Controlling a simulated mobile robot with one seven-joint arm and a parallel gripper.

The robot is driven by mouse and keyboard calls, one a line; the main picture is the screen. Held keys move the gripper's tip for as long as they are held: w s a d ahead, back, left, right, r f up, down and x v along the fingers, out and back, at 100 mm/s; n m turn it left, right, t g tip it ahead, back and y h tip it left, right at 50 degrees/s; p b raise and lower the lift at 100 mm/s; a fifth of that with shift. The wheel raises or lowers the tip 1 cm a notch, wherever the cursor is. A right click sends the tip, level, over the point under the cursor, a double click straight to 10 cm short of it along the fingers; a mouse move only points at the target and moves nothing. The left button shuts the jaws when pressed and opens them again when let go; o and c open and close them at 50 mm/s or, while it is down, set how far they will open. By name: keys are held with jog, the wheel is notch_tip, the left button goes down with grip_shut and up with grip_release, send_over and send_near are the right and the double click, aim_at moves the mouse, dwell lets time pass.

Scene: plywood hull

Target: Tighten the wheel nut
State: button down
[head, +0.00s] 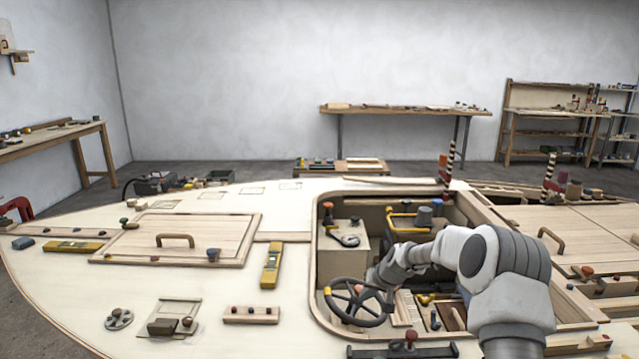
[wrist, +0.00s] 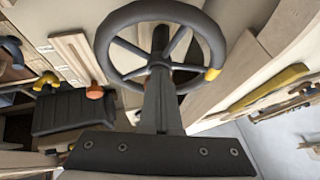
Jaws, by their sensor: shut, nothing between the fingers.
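The dark steering wheel (head: 346,313) stands in the open cockpit, with a yellow mark on its rim. It fills the upper middle of the wrist view (wrist: 112,50). A small reddish-orange piece (head: 358,289) shows at the wheel in the head view; I cannot tell if it is the wheel nut. My gripper (wrist: 160,78) is shut and empty, its dark fingers pointing at the wheel's hub and covering much of it. In the head view my arm reaches down from the right to the wheel. Whether the fingertips touch the hub cannot be told.
A dark block with an orange knob (wrist: 94,91) lies beside the wheel in the wrist view. A wrench (head: 345,240) lies on a box behind the wheel. A yellow level (head: 270,265) lies on the deck to the left. The cockpit rim (head: 316,265) surrounds the wheel closely.

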jog(key=shift+w+a+r+b, duration=0.1)
jog(key=shift+a+r+b, duration=0.05)
jog(key=shift+a+b, duration=0.3)
jog(key=shift+w+a+r, duration=0.1)
jog(key=shift+a+r, duration=0.05)
dwell(0.4)
jog(key=r, duration=0.2)
jog(key=d+r+p, duration=0.1)
jog(key=s+r+p, duration=0.1)
jog(key=r, duration=0.1)
jog(key=shift+d+r, duration=0.3)
